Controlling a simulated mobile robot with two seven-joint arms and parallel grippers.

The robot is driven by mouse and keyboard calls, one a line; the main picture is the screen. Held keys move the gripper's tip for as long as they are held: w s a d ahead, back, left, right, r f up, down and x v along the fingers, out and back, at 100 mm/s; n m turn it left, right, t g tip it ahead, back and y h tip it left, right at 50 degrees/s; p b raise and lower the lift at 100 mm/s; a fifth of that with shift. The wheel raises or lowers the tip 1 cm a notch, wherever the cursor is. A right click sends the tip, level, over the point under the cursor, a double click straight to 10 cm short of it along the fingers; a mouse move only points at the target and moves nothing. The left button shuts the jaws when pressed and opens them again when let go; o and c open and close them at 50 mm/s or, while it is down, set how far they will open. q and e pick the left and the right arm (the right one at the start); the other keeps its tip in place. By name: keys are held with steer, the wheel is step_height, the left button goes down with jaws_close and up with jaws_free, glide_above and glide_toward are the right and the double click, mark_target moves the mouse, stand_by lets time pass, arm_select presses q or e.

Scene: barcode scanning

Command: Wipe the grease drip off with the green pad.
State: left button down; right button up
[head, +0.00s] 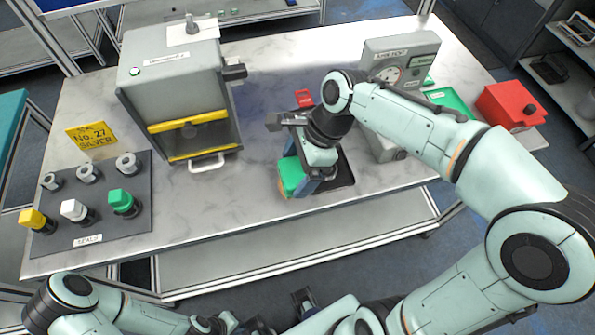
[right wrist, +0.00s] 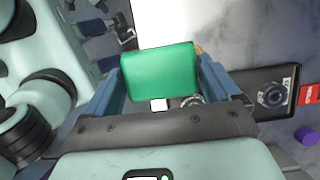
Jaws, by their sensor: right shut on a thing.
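The green pad (head: 291,176) is between the fingers of my right gripper (head: 305,176), near the table's front edge. In the right wrist view the green pad (right wrist: 160,70) is a bright green block between the two blue-grey fingers. My right gripper is shut on it, over or beside a dark tray (head: 344,170). I cannot tell whether the pad touches anything below. I cannot make out a grease drip in either view. My left arm is low at the bottom left of the head view; its gripper (head: 304,301) seems to be in front of the table, its jaws unclear.
A grey cabinet (head: 172,92) with yellow-edged opening stands left of the right gripper. A dark board (head: 82,225) with several coloured knobs lies at the left. A gauge box (head: 400,50), a green tray (head: 447,97) and a red box (head: 505,104) stand right. Bare tabletop (head: 225,190) lies between.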

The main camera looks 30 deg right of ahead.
mark_target(297, 183)
step_height(297, 183, down, 6)
steer(key=b, duration=0.5)
steer(key=shift+f+b, duration=0.3)
steer(key=shift+b, duration=0.25)
steer(key=shift+w, duration=0.1)
steer(key=shift+r, duration=0.1)
